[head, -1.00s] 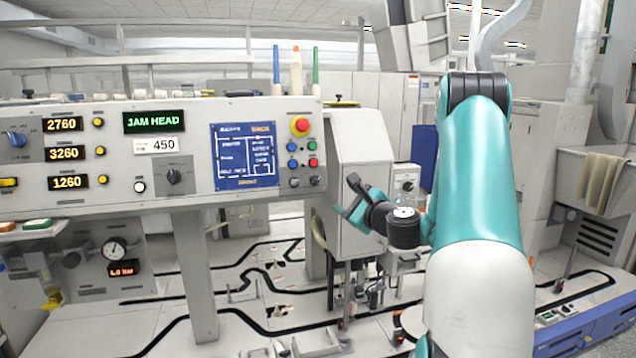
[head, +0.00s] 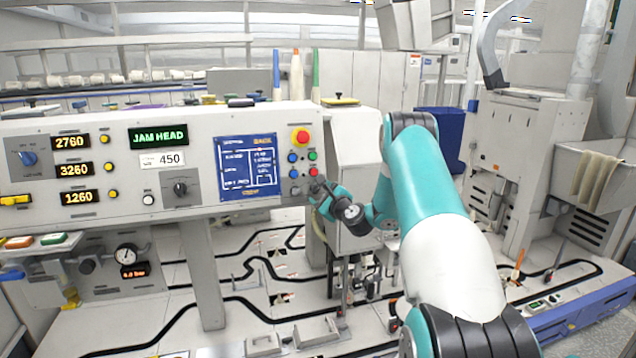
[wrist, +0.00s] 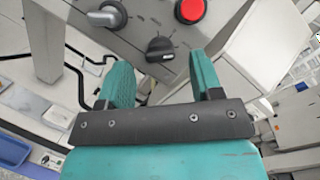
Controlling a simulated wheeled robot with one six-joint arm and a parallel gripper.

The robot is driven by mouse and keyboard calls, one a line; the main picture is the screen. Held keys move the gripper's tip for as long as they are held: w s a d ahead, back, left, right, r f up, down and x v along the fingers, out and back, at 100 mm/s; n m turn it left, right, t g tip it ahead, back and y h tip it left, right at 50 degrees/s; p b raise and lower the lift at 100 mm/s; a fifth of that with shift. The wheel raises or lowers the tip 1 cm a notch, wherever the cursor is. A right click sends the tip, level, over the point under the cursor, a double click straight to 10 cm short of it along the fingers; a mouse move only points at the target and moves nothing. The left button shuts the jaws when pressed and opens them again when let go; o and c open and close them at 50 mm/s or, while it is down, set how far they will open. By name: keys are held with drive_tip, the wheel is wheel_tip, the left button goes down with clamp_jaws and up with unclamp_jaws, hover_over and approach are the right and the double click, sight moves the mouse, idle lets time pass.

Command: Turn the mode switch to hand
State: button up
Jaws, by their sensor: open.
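A black rotary switch (wrist: 160,48) with tick marks around it sits on the grey panel, ahead of my gripper and between its fingers in the wrist view. Its label is not legible, so I cannot tell whether it is the mode switch.
A red button (wrist: 189,10) is close to the switch. A red emergency stop (head: 301,138) and several small buttons sit above. A blue screen (head: 248,166), another black knob (head: 180,189) and a blue knob (head: 27,158) are further left on the panel.

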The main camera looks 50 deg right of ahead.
sight(316, 189)
drive_tip(key=shift+p+x, duration=0.3)
drive_tip(key=shift+x, duration=0.95)
drive_tip(key=c, duration=0.9)
drive_tip(key=shift+c, duration=0.2)
